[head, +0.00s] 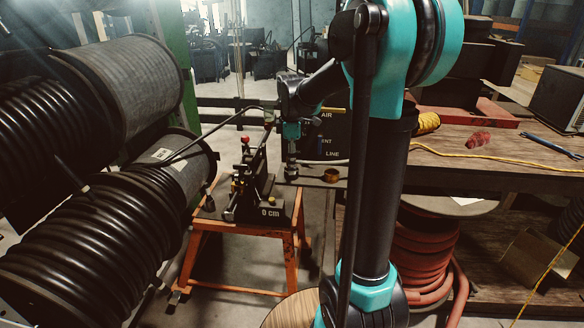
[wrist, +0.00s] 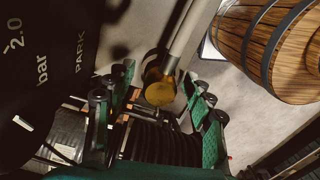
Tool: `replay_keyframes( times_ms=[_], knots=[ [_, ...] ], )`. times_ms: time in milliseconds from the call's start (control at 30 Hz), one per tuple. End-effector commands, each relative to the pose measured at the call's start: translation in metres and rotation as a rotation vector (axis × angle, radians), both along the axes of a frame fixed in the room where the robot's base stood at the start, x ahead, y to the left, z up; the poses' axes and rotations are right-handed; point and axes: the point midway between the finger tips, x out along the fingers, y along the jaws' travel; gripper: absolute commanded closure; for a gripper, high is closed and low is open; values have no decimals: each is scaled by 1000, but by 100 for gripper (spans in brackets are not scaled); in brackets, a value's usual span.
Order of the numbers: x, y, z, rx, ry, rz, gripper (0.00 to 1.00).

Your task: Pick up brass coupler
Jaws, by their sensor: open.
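The brass coupler (wrist: 160,91) shows in the wrist view as a short yellow-brown round piece at the end of a pale bar. It lies between the two green-padded fingers of my gripper (wrist: 152,108), which are spread apart with nothing gripped. How far beyond the fingertips it sits is hard to tell. In the head view a small brass-coloured piece (head: 331,175) shows at the left end of the bench, seemingly the same coupler. My gripper (head: 291,172) hangs just left of it there, pointing down, beside the crimper (head: 258,190).
The crimper stands on an orange stand (head: 240,227). A dark panel (head: 331,135) with lettering is close to my gripper; it also shows in the wrist view (wrist: 45,60). Hose reels (head: 95,230) fill the left. A wooden bench (head: 490,150) is at right.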

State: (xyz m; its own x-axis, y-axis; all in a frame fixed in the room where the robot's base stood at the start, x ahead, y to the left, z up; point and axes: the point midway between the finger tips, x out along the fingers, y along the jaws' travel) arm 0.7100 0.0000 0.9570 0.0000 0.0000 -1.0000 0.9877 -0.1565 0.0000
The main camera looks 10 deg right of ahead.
Motion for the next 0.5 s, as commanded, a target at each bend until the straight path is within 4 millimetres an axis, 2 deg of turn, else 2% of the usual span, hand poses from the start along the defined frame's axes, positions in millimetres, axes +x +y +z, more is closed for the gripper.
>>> replay_keyframes(
  times_ms=[100, 500],
  knots=[
    [0, 0, 0, 0, 0, 0, 49],
    [0, 0, 0, 0, 0, 0, 99]
  ],
)
